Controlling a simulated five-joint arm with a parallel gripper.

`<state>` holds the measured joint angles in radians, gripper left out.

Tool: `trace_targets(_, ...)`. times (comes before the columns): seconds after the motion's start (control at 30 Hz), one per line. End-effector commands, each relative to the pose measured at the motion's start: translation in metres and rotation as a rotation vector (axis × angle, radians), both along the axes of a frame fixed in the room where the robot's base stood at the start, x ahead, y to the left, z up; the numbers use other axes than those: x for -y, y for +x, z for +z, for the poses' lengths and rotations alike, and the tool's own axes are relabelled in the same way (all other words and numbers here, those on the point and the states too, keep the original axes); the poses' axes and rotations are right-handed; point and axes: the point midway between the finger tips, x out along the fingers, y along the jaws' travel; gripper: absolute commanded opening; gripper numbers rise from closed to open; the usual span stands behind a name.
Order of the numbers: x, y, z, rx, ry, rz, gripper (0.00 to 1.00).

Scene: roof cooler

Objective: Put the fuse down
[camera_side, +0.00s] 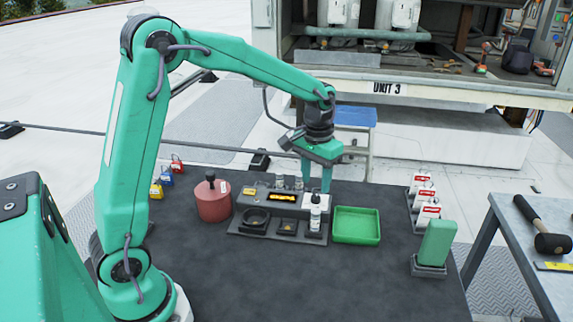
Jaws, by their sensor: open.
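My gripper (317,178) is open and points down just behind the right end of a dark organizer tray (236,228) on the dark work mat. The near gripper parts and the tray's items overlap, so I cannot tell whether a finger touches anything. I cannot make out the fuse for certain. Small pieces stand along the tray's back row, and a small yellow-marked piece (287,226) lies in a front compartment. A white bottle with a dark cap (315,214) stands upright in the tray's right compartment. A black round dish (256,217) sits in the left one.
A green open tray (357,238) lies right of the organizer, and a red round canister (213,200) stands left. Red-and-white tagged items (424,195) and a green block in a holder (436,243) line the right edge. The mat's front is clear. A hammer (545,232) lies on a side table.

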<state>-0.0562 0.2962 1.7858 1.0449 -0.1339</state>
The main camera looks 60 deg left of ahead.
Motion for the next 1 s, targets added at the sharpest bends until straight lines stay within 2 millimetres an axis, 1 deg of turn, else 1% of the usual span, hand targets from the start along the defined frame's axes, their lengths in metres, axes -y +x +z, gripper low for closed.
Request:
trace_targets(0.17, 0.003, -0.018, 0.022, 0.048, 0.003, -0.018, 0.45)
trace_targets(0.27, 0.006, -0.034, 0.038, 0.084, 0.005, -0.032, 0.45)
trace_targets(0.4, 0.009, -0.059, 0.057, 0.138, 0.01, -0.053, 0.45)
trace_targets(0.53, 0.013, -0.083, 0.071, 0.188, 0.014, -0.074, 0.45)
trace_targets(0.8, 0.018, -0.133, 0.089, 0.292, 0.024, -0.115, 0.45)
trace_targets(1.0, 0.021, -0.169, 0.093, 0.37, 0.034, -0.144, 0.45)
